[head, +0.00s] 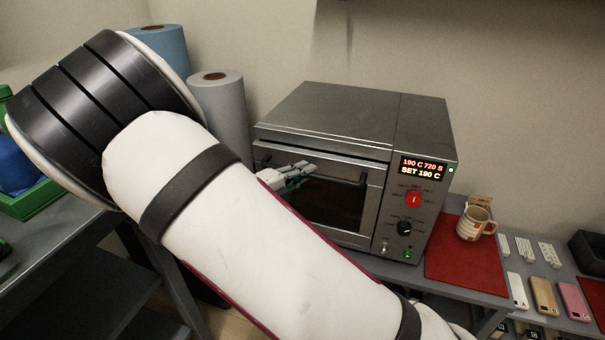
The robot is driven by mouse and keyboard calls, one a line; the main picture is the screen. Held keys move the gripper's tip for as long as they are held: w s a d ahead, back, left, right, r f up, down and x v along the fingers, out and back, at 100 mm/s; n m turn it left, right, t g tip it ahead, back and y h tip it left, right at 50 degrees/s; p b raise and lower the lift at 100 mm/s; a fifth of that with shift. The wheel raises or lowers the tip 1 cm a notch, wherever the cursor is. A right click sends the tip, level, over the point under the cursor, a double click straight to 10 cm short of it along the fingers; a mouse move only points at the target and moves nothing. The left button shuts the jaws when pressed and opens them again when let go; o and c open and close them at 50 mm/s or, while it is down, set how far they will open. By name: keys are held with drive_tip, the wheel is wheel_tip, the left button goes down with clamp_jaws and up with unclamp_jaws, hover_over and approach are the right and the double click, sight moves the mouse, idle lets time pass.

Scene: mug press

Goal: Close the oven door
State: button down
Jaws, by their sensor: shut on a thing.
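The oven (345,110) is a grey metal box on the table against the wall, with a lit display on its right panel. Its front door (372,215) has a dark window and looks shut or nearly shut; a small gap cannot be ruled out from this angle. A dark bar handle (345,181) runs along the door's upper part. My gripper (304,169) is at the left part of this handle, with its fingers shut on it. My arm hides the door's lower left part and the exact contact is small in view.
A striped mug (475,223) stands on a red mat (455,262) right of the oven. Several small boxes (543,296) lie farther right. Grey (222,115) and blue (168,48) rolls stand behind my arm. A green bin (35,203) is at the far left.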

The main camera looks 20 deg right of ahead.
drive_tip(key=w+p, duration=0.1)
drive_tip(key=p, duration=0.1)
drive_tip(key=w+d+p, duration=0.1)
drive_tip(key=p, duration=0.2)
drive_tip(key=shift+d+r+y, duration=0.1)
drive_tip(key=shift+r+y, duration=0.2)
drive_tip(key=shift+y, duration=0.1)
drive_tip(key=c, duration=1.9)
unclamp_jaws()
drive_tip(key=shift+w+d, duration=0.1)
drive_tip(key=v, duration=1.2)
drive_tip(key=shift+r, duration=0.15)
